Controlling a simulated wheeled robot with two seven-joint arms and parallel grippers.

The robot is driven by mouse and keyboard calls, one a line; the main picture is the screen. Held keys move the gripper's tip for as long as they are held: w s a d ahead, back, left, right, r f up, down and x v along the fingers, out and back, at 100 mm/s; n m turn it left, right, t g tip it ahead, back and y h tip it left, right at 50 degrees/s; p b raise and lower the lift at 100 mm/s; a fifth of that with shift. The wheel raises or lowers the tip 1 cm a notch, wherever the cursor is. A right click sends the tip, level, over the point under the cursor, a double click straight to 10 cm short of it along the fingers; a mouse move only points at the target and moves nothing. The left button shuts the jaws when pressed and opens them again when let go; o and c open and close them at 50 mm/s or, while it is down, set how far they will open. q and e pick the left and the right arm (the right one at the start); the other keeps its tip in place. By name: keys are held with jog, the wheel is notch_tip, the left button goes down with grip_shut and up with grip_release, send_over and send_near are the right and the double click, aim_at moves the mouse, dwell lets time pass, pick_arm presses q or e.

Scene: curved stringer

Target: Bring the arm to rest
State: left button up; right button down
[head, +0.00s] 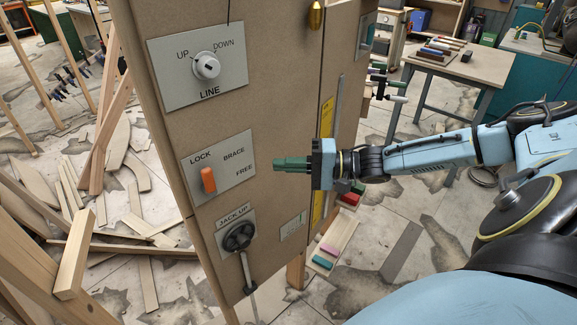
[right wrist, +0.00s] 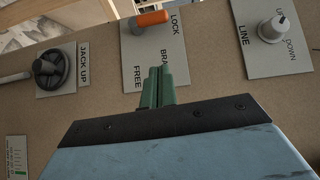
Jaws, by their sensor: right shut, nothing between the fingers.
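My right gripper (head: 276,164) has green fingers, held together with nothing between them. In the head view it points left at the brown panel (head: 265,70), just right of the lock plate (head: 220,168). In the right wrist view the gripper (right wrist: 158,75) shows below the orange lever (right wrist: 152,22), apart from it. The orange lever also shows in the head view (head: 208,180), near the LOCK side of its plate. My left gripper is not in view.
The panel also carries a white LINE knob (head: 206,66) and a black JACK UP handwheel (head: 238,237). Timber pieces (head: 72,255) lie and lean at the left. A workbench (head: 470,65) stands at the back right. Coloured blocks on a board (head: 335,235) lie on the floor.

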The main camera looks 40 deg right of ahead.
jog(key=shift+s+d, duration=0.2)
jog(key=shift+s, duration=0.1)
dwell(0.4)
